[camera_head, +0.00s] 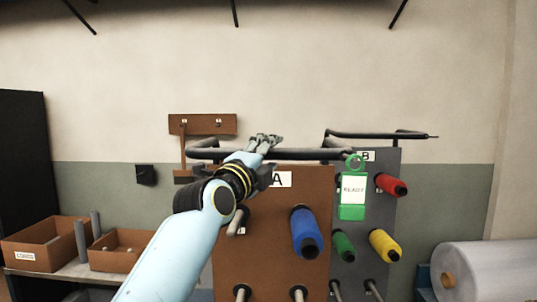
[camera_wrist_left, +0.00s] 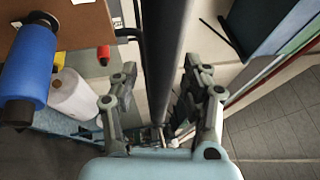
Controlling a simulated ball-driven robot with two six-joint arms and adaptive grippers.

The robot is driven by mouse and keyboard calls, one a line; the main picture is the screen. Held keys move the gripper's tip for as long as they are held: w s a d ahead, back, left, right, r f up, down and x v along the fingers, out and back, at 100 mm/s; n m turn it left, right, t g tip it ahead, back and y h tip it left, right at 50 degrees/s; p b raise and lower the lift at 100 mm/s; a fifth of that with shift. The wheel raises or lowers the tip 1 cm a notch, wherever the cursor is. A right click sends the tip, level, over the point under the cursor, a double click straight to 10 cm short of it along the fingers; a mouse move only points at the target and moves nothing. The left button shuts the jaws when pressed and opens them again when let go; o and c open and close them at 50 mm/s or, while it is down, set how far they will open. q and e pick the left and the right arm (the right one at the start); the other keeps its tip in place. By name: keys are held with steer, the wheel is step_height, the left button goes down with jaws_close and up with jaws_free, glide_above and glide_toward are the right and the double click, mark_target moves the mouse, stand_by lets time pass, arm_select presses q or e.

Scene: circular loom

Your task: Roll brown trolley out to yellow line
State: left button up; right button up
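The brown trolley (camera_head: 270,200) stands ahead as an upright panel marked A, with a dark handle bar (camera_head: 310,154) along its top. A blue spool (camera_head: 305,232) sits on a peg on its face. My left gripper (camera_head: 264,143) is at the left part of this bar. In the left wrist view the dark bar (camera_wrist_left: 166,50) runs between the two spread fingers of my left gripper (camera_wrist_left: 162,92), with gaps on both sides. The brown panel (camera_wrist_left: 75,18) and blue spool (camera_wrist_left: 28,68) show at its left. No yellow line is visible. My right gripper is not in view.
A grey trolley (camera_head: 382,160) marked B stands close on the right, with red, green and yellow spools. A green READY tag (camera_head: 352,210) hangs in front of it. Boxes (camera_head: 45,243) sit on a shelf at left. A large pale roll (camera_head: 490,270) lies at right.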

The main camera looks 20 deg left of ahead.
arm_select(q)
jaws_close()
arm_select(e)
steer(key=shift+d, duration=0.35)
